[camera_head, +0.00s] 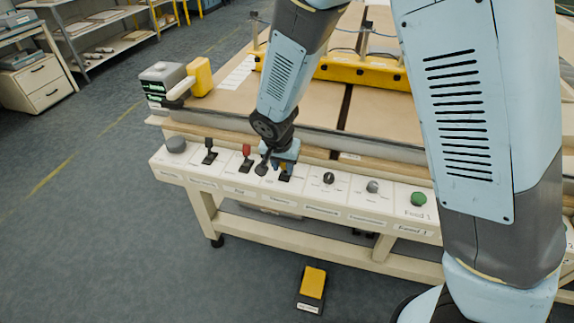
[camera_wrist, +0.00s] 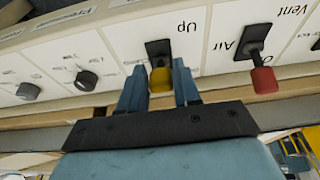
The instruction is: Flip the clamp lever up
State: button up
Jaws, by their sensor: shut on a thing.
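The clamp lever with a yellow knob (camera_wrist: 160,80) stands at a black slotted plate (camera_wrist: 158,50) marked "Up" on the white control panel. My gripper (camera_wrist: 160,92) has one finger on each side of the knob and is shut on it. In the head view my gripper (camera_head: 287,164) reaches down to the panel at the lever's plate (camera_head: 285,178), and its fingers hide the knob. I cannot tell exactly how far the lever is tilted.
A red-knobbed lever (camera_wrist: 263,80) marked "Air" stands close beside the gripper. A black lever (camera_head: 210,150), a grey knob (camera_head: 175,145), dials and a green button (camera_head: 418,199) share the panel (camera_head: 350,215). A yellow pedal (camera_head: 313,283) lies on the floor.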

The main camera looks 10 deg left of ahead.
jog(key=shift+s, duration=0.1)
jog(key=o, duration=1)
jog(key=shift+c, duration=0.2)
jog(key=v, duration=1.3)
jog(key=shift+r, duration=0.3)
